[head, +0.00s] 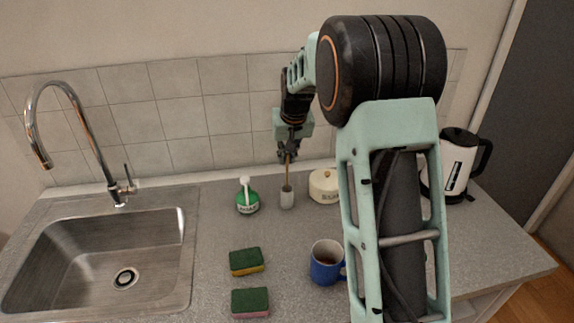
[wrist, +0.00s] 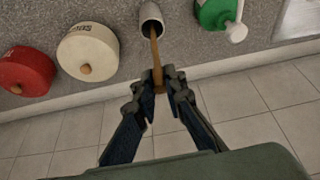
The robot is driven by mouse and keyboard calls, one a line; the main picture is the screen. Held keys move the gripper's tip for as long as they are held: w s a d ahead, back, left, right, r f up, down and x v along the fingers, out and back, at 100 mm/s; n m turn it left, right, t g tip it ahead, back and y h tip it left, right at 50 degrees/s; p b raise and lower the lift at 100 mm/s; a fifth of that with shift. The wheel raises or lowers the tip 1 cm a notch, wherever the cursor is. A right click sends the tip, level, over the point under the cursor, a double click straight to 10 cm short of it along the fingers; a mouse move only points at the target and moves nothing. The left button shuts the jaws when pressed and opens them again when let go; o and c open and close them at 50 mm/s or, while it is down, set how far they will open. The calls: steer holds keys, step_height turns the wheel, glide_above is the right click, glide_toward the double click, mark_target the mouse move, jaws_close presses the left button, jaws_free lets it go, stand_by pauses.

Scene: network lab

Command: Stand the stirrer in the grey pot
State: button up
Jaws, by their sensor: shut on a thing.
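The stirrer (head: 287,174) is a thin brown wooden stick, held roughly upright. My gripper (head: 287,153) is shut on its upper part. In the wrist view my gripper (wrist: 166,82) grips the stirrer (wrist: 155,55), whose far end reaches the mouth of the grey pot (wrist: 151,13). The small light grey pot (head: 287,197) stands on the counter below my gripper. The stirrer's lower end appears to be inside the pot's opening; how deep it goes I cannot tell.
A green bottle (head: 247,197) stands left of the pot, and a cream lidded jar (head: 323,187) right of it. A red jar (wrist: 27,71) shows in the wrist view. A blue mug (head: 325,265), sponges (head: 247,262), sink (head: 105,262) and kettle (head: 459,165) are farther off.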

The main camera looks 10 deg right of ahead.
steer(key=shift+f, duration=1.5)
steer(key=shift+f, duration=0.15)
steer(key=o, duration=0.8)
steer(key=shift+c, duration=0.2)
steer(key=shift+r, duration=0.5)
steer(key=b+v, duration=0.1)
steer(key=v, duration=1)
steer(key=shift+r, duration=0.25)
